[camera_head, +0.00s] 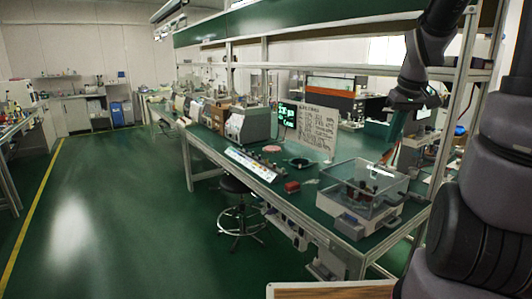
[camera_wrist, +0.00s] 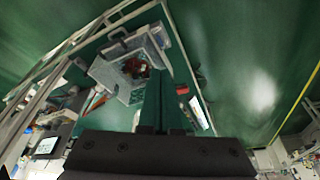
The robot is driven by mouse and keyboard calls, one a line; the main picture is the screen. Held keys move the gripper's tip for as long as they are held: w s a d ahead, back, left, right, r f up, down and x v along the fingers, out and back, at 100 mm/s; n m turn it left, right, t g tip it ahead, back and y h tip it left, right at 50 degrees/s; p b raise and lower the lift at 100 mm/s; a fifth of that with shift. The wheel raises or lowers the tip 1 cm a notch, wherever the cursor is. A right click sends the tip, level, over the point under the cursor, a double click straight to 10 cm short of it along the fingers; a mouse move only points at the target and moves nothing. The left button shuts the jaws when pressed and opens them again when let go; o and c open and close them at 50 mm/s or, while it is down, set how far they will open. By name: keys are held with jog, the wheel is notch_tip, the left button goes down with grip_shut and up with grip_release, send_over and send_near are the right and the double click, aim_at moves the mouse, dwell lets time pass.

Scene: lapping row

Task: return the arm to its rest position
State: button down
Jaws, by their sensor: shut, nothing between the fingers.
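My arm comes in from the upper right of the head view, and its wrist hangs above the right end of the green workbench (camera_head: 205,140). My gripper (camera_wrist: 160,82) shows at the lower middle of the wrist view, with its two fingers together and nothing between them. In the head view the gripper (camera_head: 394,131) points down near the bench's right end and is small and hard to make out. It appears apart from the things on the bench.
A clear-walled box (camera_head: 365,181) with dark and red parts stands on the bench's right end; it also shows in the wrist view (camera_wrist: 110,72). A red block (camera_head: 291,187), white board (camera_head: 317,128) and stool (camera_head: 237,186) are nearby. The green floor (camera_head: 110,215) at left is clear.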

jog(key=s+a+r+m+t+y, duration=0.1)
jog(key=s+a+r+m, duration=0.1)
jog(key=s+a+r, duration=0.2)
jog(key=s+a+r+m+t+y, duration=0.1)
jog(key=s+a+r+m+t, duration=0.1)
jog(key=s+a+r, duration=0.3)
jog(key=s+r, duration=0.2)
jog(key=s, duration=0.2)
jog(key=shift+s+a+m, duration=0.15)
jog(key=shift+s+m, duration=0.15)
jog(key=shift+m, duration=0.1)
jog(key=shift+t, duration=0.3)
